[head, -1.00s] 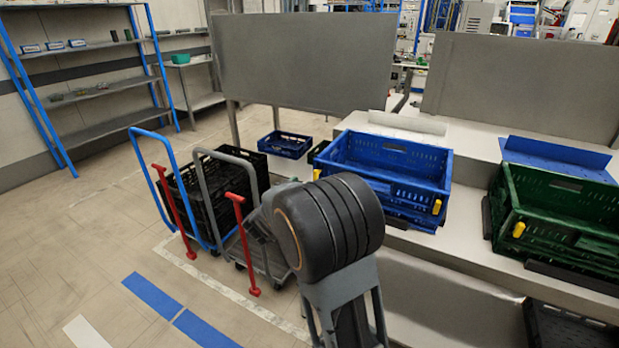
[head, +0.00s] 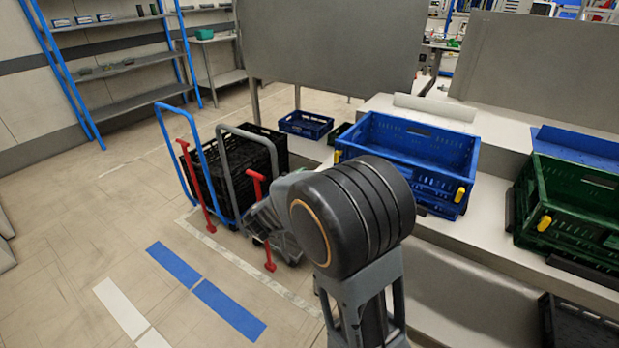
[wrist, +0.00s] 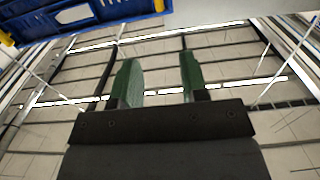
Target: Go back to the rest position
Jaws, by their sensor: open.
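My gripper (wrist: 160,80) shows in the wrist view with its two green fingers apart and nothing between them. In the head view my arm rises in the middle foreground, and the fingers are hidden there. The arm stands in front of the blue crate (head: 425,148) on the conveyor. Part of a blue crate also shows at the top left of the wrist view (wrist: 100,12), apart from the fingers.
A green crate (head: 575,205) sits on the conveyor at the right. A black crate (head: 238,165) stands by the trolleys with a blue handle (head: 163,140) and red posts (head: 256,205). Shelves (head: 115,65) stand at the back left.

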